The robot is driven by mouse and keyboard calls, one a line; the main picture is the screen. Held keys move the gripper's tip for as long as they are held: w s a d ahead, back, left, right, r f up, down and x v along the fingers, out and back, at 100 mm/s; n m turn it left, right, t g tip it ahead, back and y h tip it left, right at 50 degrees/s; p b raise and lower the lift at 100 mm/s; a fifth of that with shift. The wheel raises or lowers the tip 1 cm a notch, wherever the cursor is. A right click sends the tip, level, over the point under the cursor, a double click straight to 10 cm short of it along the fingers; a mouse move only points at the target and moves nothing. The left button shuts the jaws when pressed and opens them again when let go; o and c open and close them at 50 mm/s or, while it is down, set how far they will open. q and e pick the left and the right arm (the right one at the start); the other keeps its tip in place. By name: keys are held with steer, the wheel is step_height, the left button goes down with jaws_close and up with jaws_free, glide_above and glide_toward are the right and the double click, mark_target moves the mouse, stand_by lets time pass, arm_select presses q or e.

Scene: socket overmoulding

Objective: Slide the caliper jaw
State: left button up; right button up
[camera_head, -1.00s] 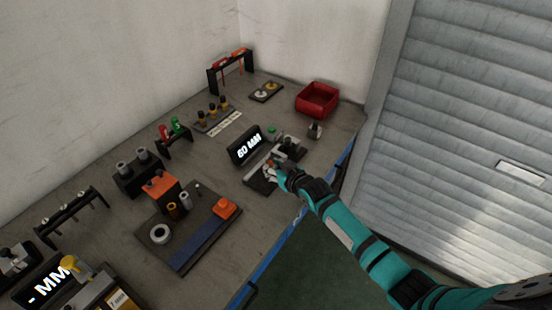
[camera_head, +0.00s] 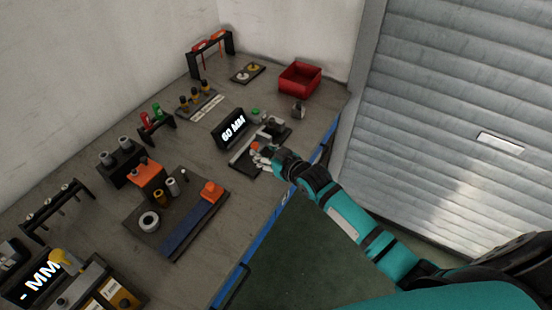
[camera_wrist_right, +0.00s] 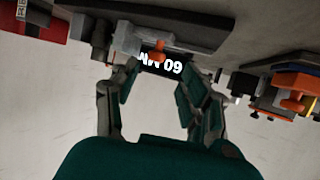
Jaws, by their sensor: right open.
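The caliper fixture (camera_head: 241,158) lies on the bench in front of a black display (camera_head: 231,130) reading "60 MM". It has a pale grey beam and an orange knob (camera_head: 255,146) on its jaw. My right gripper (camera_head: 264,158) is open and empty at the near side of the knob. In the right wrist view its two fingers (camera_wrist_right: 158,88) stand apart, with the orange knob (camera_wrist_right: 158,47) beyond them, roughly centred between them. I cannot tell whether a finger touches the knob. My left gripper is out of view.
A dark block (camera_head: 275,129) stands right of the caliper, with a red bin (camera_head: 300,79) behind. A tray (camera_head: 150,225) with rings and an orange block is to the left. The bench's blue front edge (camera_head: 256,248) runs below my right arm. A second display (camera_head: 38,283) reads "- MM".

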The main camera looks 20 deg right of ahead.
steer(key=v, duration=0.7)
steer(key=shift+f, duration=0.15)
steer(key=s+f+m+g+h, duration=0.15)
steer(key=s+g, duration=0.35)
steer(key=s, duration=0.9)
steer(key=s+f+g+h, duration=0.2)
steer(key=s+f+g, duration=0.15)
steer(key=s, duration=1.15)
step_height(320, 180, down, 24)
steer(key=g, duration=0.2)
steer(key=s+d+f+g, duration=0.1)
steer(key=s+d+f, duration=0.1)
steer(key=s+f, duration=1.5)
steer(key=shift+s+d+f+n, duration=0.3)
steer(key=shift+d+f+n, duration=0.05)
steer(key=shift+d, duration=0.05)
